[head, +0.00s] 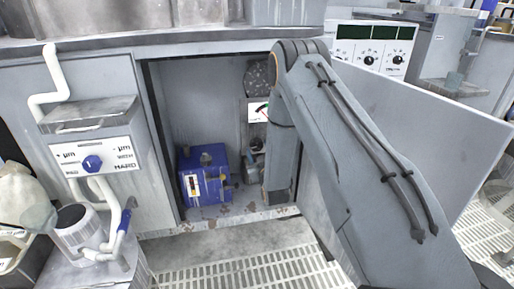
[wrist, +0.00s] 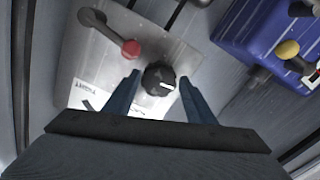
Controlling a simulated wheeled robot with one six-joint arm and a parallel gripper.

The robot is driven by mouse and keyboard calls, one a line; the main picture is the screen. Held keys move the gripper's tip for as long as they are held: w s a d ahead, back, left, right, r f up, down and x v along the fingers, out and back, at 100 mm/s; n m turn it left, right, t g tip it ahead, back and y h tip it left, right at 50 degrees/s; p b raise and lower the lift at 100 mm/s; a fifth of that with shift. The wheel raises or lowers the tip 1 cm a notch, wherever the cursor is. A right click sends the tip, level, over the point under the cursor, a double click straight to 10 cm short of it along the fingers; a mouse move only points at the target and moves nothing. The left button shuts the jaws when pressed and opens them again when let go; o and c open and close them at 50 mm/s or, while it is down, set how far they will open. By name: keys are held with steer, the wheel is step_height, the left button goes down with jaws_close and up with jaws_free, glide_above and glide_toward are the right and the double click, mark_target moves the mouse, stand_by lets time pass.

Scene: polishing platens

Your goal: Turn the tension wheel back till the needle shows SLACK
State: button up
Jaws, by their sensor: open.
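In the wrist view my gripper (wrist: 159,78) is open, with one blue finger on each side of a black round knob (wrist: 160,77) with a white mark. The knob sits on a grey metal plate (wrist: 185,45); I cannot tell whether the fingers touch it. I cannot confirm that this knob is the tension wheel. A white gauge face (wrist: 84,98) reads TIGHT at one edge, largely hidden by my gripper. In the head view the gauge (head: 260,111) shows a needle, partly covered by my arm; its reading is unclear. My gripper is hidden there.
A lever with a red ball end (wrist: 131,48) is close to my left finger. A blue box (head: 205,175) stands on the cabinet floor. The cabinet's side walls and its open door (head: 420,130) confine my arm. A dark round disc (head: 257,78) is above the gauge.

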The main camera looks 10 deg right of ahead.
steer(key=s+p, duration=0.1)
steer(key=s, duration=0.5)
steer(key=a+r+g+y, duration=0.2)
steer(key=a+r+g, duration=0.3)
steer(key=a, duration=0.4)
steer(key=s+a+r+g, duration=0.4)
steer(key=s+a+r, duration=0.15)
steer(key=s, duration=0.45)
steer(key=s+r+g, duration=0.3)
steer(key=s, duration=0.8)
steer(key=s+a+r+n+g+h, duration=0.1)
steer(key=s+r+g, duration=0.15)
steer(key=s, duration=0.85)
steer(key=s+r+g, duration=0.3)
steer(key=s, duration=0.9)
steer(key=s+d+r+m+h+p, duration=0.1)
steer(key=d+r+m+p, duration=0.4)
steer(key=d+r+p, duration=1)
step_height(320, 180, up, 4)
steer(key=p, duration=0.9)
steer(key=shift+f, duration=0.25)
